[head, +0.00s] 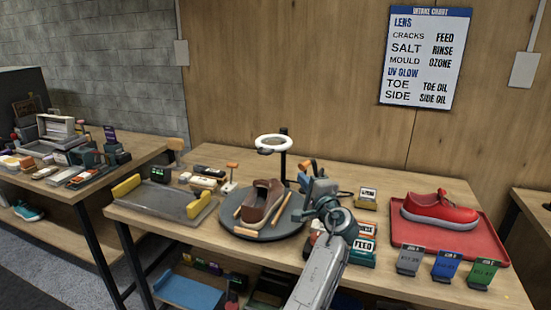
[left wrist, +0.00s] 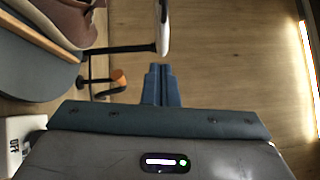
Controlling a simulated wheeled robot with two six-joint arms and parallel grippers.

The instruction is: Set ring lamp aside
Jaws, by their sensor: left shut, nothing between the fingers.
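The ring lamp (head: 273,144) has a white ring on a black post and stands behind the brown shoe (head: 262,203) on the round grey turntable (head: 233,223). In the left wrist view the ring lamp (left wrist: 162,30) is seen edge-on, just beyond the fingertips, with its dark arm running left. My left gripper (head: 310,178) is over the right side of the turntable, to the right of the lamp. In the left wrist view its fingers (left wrist: 161,72) are shut together and empty. I see no gap closed on the ring. My right gripper is not in view.
A red shoe (head: 440,207) sits on a red tray (head: 487,240) at the right. A grey tray with yellow ends (head: 160,200) lies at the left. Labelled blocks (head: 363,247) and price cards (head: 446,266) stand near the front. An orange-topped post (left wrist: 118,78) is near the lamp.

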